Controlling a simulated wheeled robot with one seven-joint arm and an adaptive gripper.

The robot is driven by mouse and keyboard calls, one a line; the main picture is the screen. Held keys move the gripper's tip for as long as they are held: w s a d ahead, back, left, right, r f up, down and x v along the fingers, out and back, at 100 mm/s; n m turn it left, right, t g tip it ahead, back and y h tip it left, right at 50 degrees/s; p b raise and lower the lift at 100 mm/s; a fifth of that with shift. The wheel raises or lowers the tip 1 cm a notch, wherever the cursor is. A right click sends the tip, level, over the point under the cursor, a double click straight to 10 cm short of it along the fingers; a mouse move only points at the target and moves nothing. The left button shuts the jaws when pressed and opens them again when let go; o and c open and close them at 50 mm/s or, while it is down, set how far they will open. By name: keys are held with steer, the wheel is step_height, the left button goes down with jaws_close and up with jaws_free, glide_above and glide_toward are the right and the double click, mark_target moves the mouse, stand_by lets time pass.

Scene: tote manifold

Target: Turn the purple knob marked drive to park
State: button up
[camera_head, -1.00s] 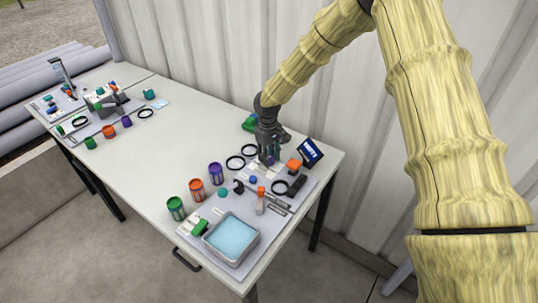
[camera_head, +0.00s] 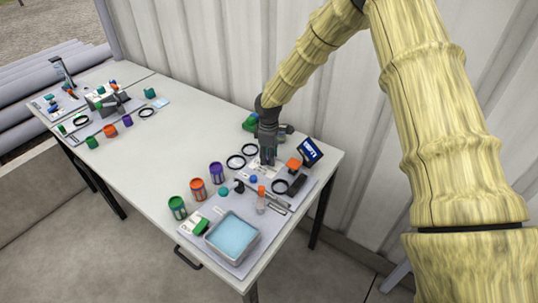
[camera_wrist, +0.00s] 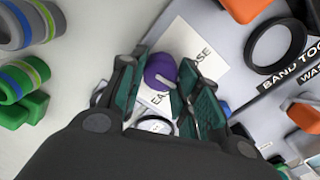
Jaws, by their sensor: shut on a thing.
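My gripper (camera_wrist: 163,88), with dark green finger pads, is shut on the knob from both sides. In the head view my gripper (camera_head: 268,160) points down at the back of the near tray, and its fingers hide the knob there. I cannot read a "drive" or "park" mark.
Two black rings (camera_head: 243,156) lie left of my gripper. An orange-topped part (camera_head: 294,164) and a dark display (camera_head: 312,151) stand to its right. Green, orange and purple jars (camera_head: 198,189) and a blue-filled tub (camera_head: 232,237) are nearer. The table's middle-left is mostly clear.

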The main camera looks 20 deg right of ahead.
steer(key=shift+s+d, duration=0.1)
steer(key=shift+d, duration=0.05)
steer(key=o, duration=1)
step_height(320, 180, up, 12)
stand_by(0.3)
steer(key=shift+s, duration=0.1)
